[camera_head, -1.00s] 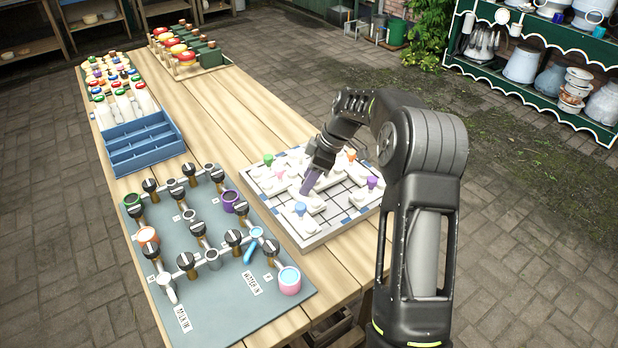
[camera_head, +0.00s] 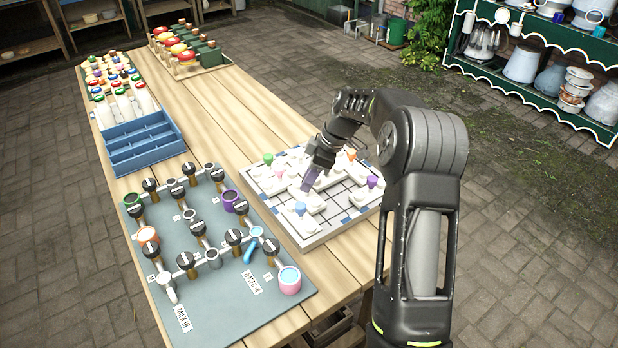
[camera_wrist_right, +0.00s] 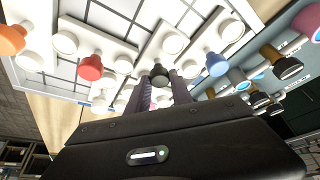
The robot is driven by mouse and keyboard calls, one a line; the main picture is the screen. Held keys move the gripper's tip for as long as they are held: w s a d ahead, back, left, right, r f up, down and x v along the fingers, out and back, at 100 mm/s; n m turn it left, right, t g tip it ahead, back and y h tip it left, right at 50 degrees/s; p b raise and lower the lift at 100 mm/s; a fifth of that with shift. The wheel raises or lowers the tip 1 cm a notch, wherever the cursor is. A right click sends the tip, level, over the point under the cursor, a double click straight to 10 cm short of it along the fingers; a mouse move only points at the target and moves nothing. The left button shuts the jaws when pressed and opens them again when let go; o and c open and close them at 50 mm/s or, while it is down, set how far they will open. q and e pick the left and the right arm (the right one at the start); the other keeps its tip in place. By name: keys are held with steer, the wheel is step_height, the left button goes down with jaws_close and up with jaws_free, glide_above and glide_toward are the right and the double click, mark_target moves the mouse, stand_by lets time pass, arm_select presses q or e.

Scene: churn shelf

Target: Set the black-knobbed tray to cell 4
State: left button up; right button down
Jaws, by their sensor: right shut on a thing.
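The white puzzle board (camera_head: 322,238) lies on the table's right side, with white trays on a dark grid. My right gripper (camera_head: 308,187) reaches down over its middle. In the right wrist view, the black knob (camera_wrist_right: 158,72) sits between the two fingertips (camera_wrist_right: 160,82), which are shut on it. In the head view the fingers hide the black knob, and its tray shows only in part. Which cell the tray stands in cannot be told. My left gripper is out of view.
Trays with a blue knob (camera_head: 300,208), a purple knob (camera_head: 372,182), a green knob (camera_head: 268,159) and an orange knob (camera_head: 351,155) surround the gripper. A grey valve panel (camera_head: 215,290) lies left of the board. A blue divided bin (camera_head: 150,165) stands behind it.

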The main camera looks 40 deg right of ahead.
stand_by(0.7)
steer(key=shift+s+f+b, duration=0.15)
steer(key=shift+s+b, duration=0.2)
steer(key=shift+b, duration=0.15)
steer(key=s+b, duration=0.4)
steer(key=s, duration=0.1)
steer(key=shift+s, duration=0.2)
steer(key=shift+s+a, duration=0.1)
steer(key=shift+s, duration=0.05)
steer(key=c, duration=1.3)
jaws_free()
steer(key=shift+s, duration=0.1)
steer(key=shift+o, duration=0.8)
